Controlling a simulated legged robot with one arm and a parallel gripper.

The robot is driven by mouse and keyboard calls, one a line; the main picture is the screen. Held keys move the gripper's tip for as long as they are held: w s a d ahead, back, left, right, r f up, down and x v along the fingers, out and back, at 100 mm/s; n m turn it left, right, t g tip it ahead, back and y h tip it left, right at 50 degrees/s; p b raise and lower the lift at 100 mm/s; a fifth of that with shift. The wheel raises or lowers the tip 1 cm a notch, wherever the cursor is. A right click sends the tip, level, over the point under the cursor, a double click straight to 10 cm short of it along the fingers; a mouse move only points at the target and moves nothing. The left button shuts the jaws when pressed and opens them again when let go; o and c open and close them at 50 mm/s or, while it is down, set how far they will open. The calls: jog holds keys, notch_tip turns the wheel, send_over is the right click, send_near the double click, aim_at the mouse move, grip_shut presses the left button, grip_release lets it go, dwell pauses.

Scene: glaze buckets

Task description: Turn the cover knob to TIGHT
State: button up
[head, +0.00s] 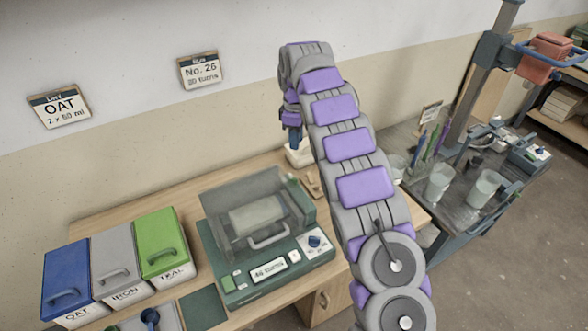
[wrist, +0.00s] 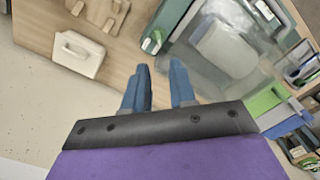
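The cover knob (head: 314,241) is a small blue knob on a white plate at the right front of the dark green scale (head: 222,262). Its markings and pointer are too small to read. A clear cover (head: 225,190) with a handle stands over the scale's pan. My gripper (head: 293,139) is raised behind the scale, near the wall, apart from the knob. In the wrist view, its two blue fingers (wrist: 161,72) have a gap between them with nothing in it. I cannot pick out the knob there.
Blue (head: 66,282), grey (head: 115,262) and green (head: 160,243) lidded bins stand left of the scale. A white handled box (wrist: 80,52) and a wooden rack (wrist: 98,12) are on the table behind. A grey bench (head: 460,185) with glass beakers stands at the right.

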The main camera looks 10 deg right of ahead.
aim_at(293, 181)
jog(key=f+b, duration=0.1)
jog(key=f, duration=0.5)
jog(key=f+b, duration=0.1)
jog(key=f, duration=0.4)
jog(key=f+b, duration=0.1)
jog(key=f, duration=0.5)
jog(key=shift+w+f, duration=0.35)
jog(key=shift+w, duration=0.05)
jog(key=shift+c, duration=0.3)
grip_shut()
